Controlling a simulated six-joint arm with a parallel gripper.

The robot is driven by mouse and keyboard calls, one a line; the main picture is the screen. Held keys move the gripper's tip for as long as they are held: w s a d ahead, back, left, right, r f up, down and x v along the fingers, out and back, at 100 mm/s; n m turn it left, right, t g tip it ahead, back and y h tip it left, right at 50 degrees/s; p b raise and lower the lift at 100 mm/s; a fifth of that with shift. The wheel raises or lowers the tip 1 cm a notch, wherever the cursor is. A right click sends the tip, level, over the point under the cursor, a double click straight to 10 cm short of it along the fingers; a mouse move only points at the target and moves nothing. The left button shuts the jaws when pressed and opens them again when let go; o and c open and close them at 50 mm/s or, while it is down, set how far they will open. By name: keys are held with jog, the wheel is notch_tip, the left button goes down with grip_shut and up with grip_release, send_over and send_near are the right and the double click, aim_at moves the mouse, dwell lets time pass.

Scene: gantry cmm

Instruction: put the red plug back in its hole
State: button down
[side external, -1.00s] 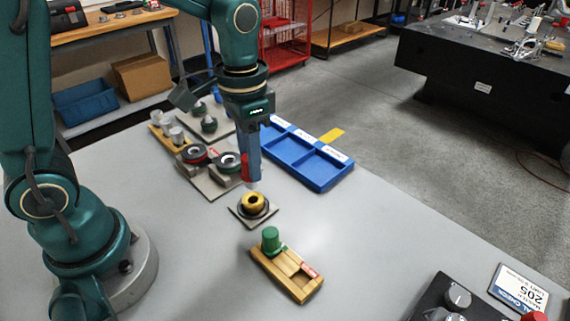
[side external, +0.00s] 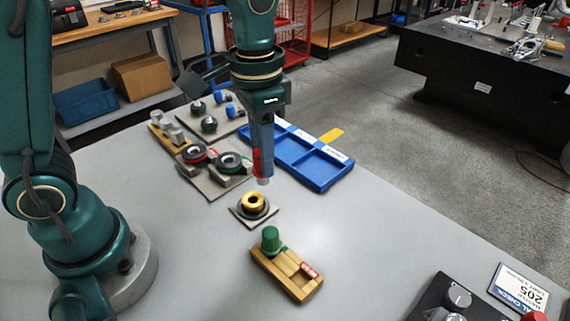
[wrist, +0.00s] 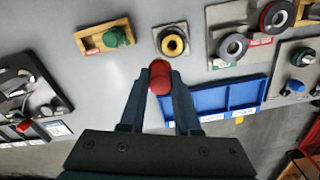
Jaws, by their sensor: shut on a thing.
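My gripper (side external: 263,170) is shut on the red plug (side external: 257,162) and holds it above the table, just behind the yellow ring. In the wrist view the red plug (wrist: 160,80) sits between the two fingertips (wrist: 159,72). The wooden block (side external: 283,283) lies on the table nearer the camera, apart from the gripper. A green plug (side external: 270,240) stands at one end of it, and a red label (side external: 309,269) marks the other end. A hole beside that label cannot be made out clearly. The block (wrist: 95,48) also shows at upper left in the wrist view.
A yellow ring (side external: 254,200) sits on a small square plate between gripper and block. A blue divided tray (side external: 318,181) lies behind, right of the gripper. Ring gauges (side external: 230,160) stand at left. A control box (side external: 440,298) is at front right. Table around the block is clear.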

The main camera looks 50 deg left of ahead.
jog(key=s+d+m, duration=0.4)
jog(key=d+m, duration=0.1)
jog(key=d, duration=0.8)
jog(key=shift+s+d+f, duration=0.1)
jog(key=shift+f, duration=1)
jog(key=shift+s+d+f, duration=0.1)
jog(key=shift+s+f, duration=0.05)
jog(key=shift+f, duration=0.9)
jog(key=shift+s+d+f, duration=0.1)
jog(key=shift+f, duration=1)
jog(key=shift+f, duration=1.05)
jog(key=shift+c, duration=0.7)
grip_release()
notch_tip(320, 180, up, 7)
